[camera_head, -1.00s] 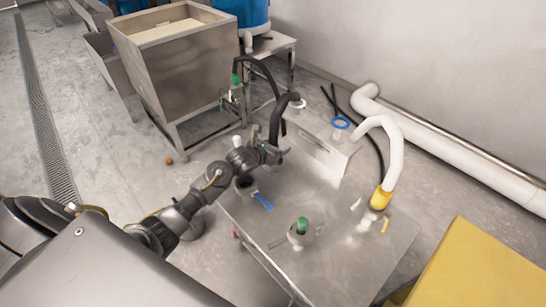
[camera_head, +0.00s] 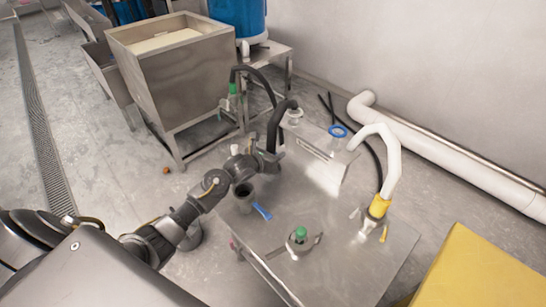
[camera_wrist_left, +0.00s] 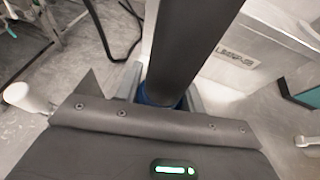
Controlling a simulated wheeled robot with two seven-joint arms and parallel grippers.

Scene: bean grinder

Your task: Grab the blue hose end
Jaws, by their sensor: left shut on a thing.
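My left gripper (camera_head: 270,158) is above the back left of the steel table, at the lower end of a black hose. In the left wrist view the thick dark hose (camera_wrist_left: 185,45) runs between the two fingers. A blue ring, the blue hose end (camera_wrist_left: 160,97), sits low between them, partly hidden by my gripper body. The gripper (camera_wrist_left: 163,98) is shut on this end. In the head view the hose (camera_head: 276,125) arches up from the gripper; its blue end is hidden there. My right gripper is not in view.
The steel table (camera_head: 345,270) carries a dark open port (camera_head: 243,191) with a blue handle (camera_head: 262,211), a green-topped fitting (camera_head: 300,233), a blue ring (camera_head: 338,131) and a white hose with a yellow end (camera_head: 379,205). A steel hopper (camera_head: 185,85) stands behind left. A yellow box (camera_head: 470,270) is front right.

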